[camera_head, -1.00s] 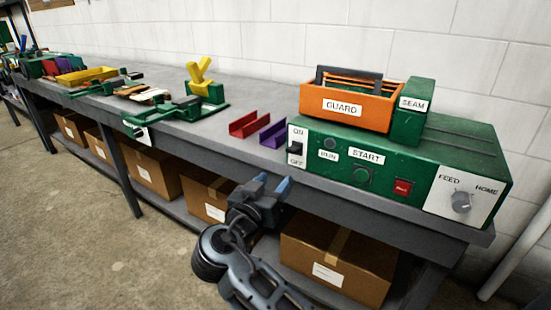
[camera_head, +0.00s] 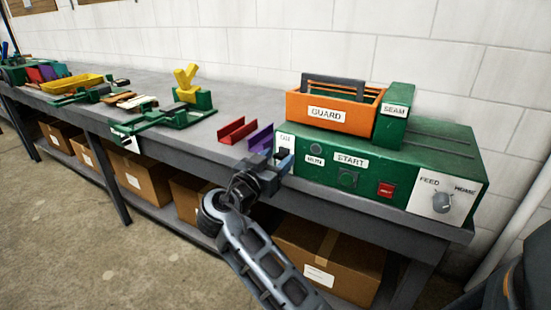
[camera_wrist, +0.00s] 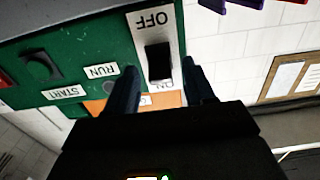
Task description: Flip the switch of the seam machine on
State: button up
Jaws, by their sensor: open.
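The seam machine (camera_head: 330,176) is a green box on the right end of the bench, with an orange guard on top. Its black rocker switch (camera_wrist: 158,62) sits on a white plate with OFF and ON labels. The wrist view shows the plate upside down, OFF above and ON below. I cannot tell clearly which way the rocker is tipped. My gripper (camera_head: 274,160) is open in front of the plate and partly hides the switch in the head view. In the wrist view my fingers (camera_wrist: 163,88) are on either side of the plate's lower part; contact is unclear.
A START button (camera_head: 347,179), a red switch (camera_head: 386,190) and a FEED/HOME knob (camera_head: 442,203) share the machine's front. Red (camera_head: 236,130) and purple (camera_head: 261,138) channels lie left of it. Cardboard boxes (camera_head: 330,262) fill the shelf below. The floor at left is clear.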

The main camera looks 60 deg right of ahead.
jog(key=shift+c, duration=0.5)
grip_shut()
jog(key=shift+r+y, duration=0.35)
jog(key=shift+y, duration=0.55)
jog(key=shift+o, duration=0.5)
grip_release()
jog(key=a+r+b, duration=0.1)
jog(key=a, duration=0.6)
jog(key=shift+w+a, duration=0.25)
jog(key=shift+a, duration=0.05)
